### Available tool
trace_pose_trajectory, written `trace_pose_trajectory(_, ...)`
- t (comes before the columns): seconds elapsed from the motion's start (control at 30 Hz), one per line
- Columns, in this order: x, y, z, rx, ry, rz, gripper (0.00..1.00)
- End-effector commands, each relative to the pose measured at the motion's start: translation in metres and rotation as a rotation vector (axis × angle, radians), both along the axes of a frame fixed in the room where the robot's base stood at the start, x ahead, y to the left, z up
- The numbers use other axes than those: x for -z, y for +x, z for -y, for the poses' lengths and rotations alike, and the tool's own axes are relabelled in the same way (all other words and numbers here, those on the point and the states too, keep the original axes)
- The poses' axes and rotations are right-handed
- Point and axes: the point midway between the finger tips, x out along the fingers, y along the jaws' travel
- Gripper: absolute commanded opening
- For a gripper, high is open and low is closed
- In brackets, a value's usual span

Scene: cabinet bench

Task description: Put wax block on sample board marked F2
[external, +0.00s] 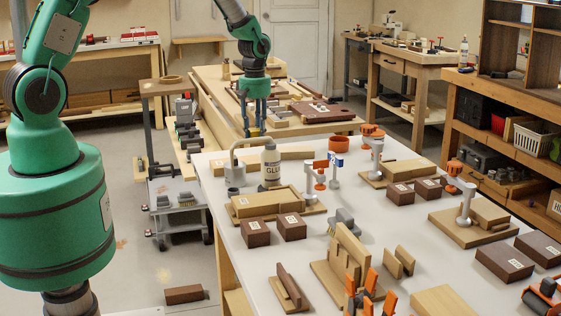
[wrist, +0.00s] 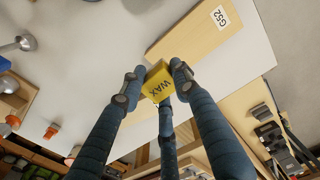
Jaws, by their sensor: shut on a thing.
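The wax block (wrist: 158,88) is yellow and marked WAX. In the wrist view it sits between the fingertips of my gripper (wrist: 157,76), which is shut on it. In the external view my gripper (external: 254,131) points down near the far left edge of the white bench, behind the glue bottle. A pale wooden board (wrist: 198,33) marked G52 lies just beyond the block in the wrist view. I cannot read a mark F2 on any board; most labels in the external view are too small.
Another wooden bench (external: 213,82) stands behind. Bare white surface shows at the front left.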

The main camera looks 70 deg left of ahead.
Motion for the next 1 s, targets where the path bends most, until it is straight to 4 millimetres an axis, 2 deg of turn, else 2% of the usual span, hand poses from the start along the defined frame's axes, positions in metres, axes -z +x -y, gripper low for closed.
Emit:
trace_pose_trajectory(0.2,0.012,0.0,0.0,0.001,0.0,0.0,0.07)
trace_pose_trajectory(0.67,0.014,0.005,-0.002,0.001,0.0,0.0,0.07)
trace_pose_trajectory(0.87,0.016,0.024,-0.01,0.001,0.0,0.0,0.07)
trace_pose_trajectory(1.0,0.018,0.044,-0.019,0.001,0.0,0.0,0.07)
